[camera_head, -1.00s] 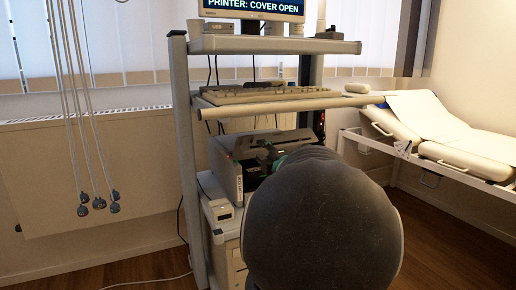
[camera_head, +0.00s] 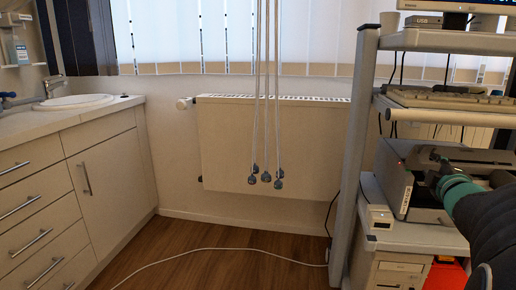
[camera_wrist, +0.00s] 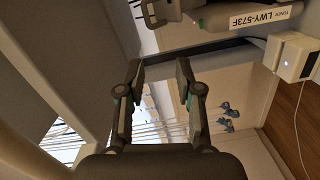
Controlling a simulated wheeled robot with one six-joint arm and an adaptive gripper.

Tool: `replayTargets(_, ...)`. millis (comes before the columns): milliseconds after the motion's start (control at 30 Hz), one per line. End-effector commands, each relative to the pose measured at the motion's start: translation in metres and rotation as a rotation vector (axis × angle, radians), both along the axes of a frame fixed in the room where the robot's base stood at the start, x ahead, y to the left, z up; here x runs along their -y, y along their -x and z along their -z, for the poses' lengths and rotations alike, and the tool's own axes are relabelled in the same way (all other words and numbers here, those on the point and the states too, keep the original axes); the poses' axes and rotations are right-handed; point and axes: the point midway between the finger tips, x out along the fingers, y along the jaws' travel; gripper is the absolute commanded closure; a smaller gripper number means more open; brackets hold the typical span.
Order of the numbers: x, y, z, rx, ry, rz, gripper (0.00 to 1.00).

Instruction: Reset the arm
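My arm enters the head view from the lower right, dark with a teal band near its wrist. My gripper (camera_head: 440,166) is at the grey printer (camera_head: 397,180) on the cart and is partly lost against its dark open top. In the wrist view my gripper (camera_wrist: 160,75) shows two fingers apart with nothing between them. A grey part labelled "TONER LWY-573F" (camera_wrist: 245,22) lies beyond the fingertips at the upper right of that view. Whether the fingers touch the printer or cart cannot be told.
The cart's upright post (camera_head: 358,140) and keyboard shelf (camera_head: 440,102) are close to the arm. A small white box (camera_head: 380,216) sits beside the printer. Cords (camera_head: 266,100) hang before the radiator (camera_head: 225,150). A cable (camera_head: 215,249) crosses the open floor beside the cabinets (camera_head: 60,200).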

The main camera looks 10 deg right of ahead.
Motion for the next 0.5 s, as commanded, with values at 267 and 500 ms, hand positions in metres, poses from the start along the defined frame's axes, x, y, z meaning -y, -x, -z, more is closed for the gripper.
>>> replayTargets(267,-0.114,0.024,0.026,-0.049,-0.488,0.149,0.65)
replayTargets(500,-0.223,0.088,0.084,-0.213,-0.925,0.267,0.65)
